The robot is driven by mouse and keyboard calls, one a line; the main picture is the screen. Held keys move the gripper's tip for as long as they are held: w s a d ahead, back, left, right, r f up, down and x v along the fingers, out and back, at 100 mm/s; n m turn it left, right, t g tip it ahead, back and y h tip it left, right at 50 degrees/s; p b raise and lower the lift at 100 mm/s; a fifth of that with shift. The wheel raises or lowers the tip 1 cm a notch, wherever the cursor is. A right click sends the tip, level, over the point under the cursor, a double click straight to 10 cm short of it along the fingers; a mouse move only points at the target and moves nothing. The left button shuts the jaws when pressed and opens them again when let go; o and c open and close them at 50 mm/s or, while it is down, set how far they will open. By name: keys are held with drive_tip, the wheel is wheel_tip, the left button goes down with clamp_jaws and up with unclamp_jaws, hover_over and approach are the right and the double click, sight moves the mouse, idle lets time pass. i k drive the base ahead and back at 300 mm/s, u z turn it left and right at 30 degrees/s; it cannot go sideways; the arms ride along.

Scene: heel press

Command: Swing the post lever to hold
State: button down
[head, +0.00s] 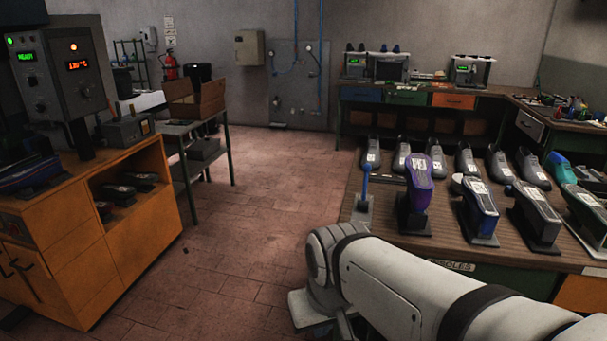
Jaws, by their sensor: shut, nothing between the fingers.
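A blue lever with a round knob (366,182) stands nearly upright on a small grey base at the left end of the right-hand bench. Just right of it, a purple shoe form (420,172) with a white label is mounted on a dark post. My arm reaches in from the lower right, its joint in front of the bench's near left corner and below the lever in the picture. The arm is apart from the lever as far as I can see. My gripper's fingers do not show; the arm runs out of sight at the bottom edge.
More shoe forms (480,208) on stands crowd the bench (450,252) right of the lever. An orange cabinet (120,225) at left carries a control box with lit displays (65,62). A side table with a cardboard box (195,98) stands behind. The tiled floor between is clear.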

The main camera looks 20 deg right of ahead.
sight(367, 168)
drive_tip(key=z, duration=0.1)
drive_tip(key=i, duration=0.9)
drive_tip(key=u, duration=0.1)
